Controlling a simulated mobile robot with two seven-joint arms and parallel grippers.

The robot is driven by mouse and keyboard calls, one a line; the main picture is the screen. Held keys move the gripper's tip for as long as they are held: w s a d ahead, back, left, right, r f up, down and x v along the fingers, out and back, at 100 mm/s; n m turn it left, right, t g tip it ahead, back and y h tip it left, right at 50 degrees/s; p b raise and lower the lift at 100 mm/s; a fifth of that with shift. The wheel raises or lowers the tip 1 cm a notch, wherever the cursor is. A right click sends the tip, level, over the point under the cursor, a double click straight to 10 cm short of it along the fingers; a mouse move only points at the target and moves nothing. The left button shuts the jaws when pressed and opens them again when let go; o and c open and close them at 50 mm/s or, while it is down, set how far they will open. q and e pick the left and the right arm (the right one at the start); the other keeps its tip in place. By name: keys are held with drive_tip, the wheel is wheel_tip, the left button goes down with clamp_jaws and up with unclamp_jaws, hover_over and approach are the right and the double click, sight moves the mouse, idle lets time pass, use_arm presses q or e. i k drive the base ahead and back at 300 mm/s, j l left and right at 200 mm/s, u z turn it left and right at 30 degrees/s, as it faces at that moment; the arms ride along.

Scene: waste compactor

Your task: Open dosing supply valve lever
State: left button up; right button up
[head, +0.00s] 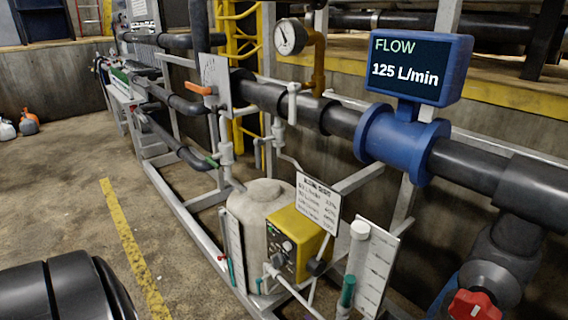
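An orange lever (198,90) sticks out to the left from a pale plate (214,82) on the upper black pipe. A small green lever (212,162) is on the thin pale pipe below it. A small red lever (222,258) is low at the left of the cream dosing tank (264,200). I cannot tell which of these is the dosing supply valve lever. A yellow dosing pump (297,240) with knobs is at the tank's front. Neither of my grippers is in view. A rounded black part at the lower left is probably mine.
A blue flow meter (402,140) reads 125 L/min on its display (414,68). A grey pipe frame (190,225) runs along the floor. A red handwheel (472,305) is at the lower right. The floor left of the yellow line (132,245) is mostly clear.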

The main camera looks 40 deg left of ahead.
sight(258, 280)
drive_tip(key=u, duration=1.75)
drive_tip(key=i+j+z, duration=0.1)
drive_tip(key=z, duration=0.8)
drive_tip(key=i+j+z, duration=0.15)
drive_tip(key=j+z, duration=0.2)
drive_tip(key=j, duration=0.3)
drive_tip(key=j+z, duration=0.35)
drive_tip(key=j, duration=0.35)
drive_tip(key=j+z, duration=0.35)
drive_tip(key=j, duration=0.4)
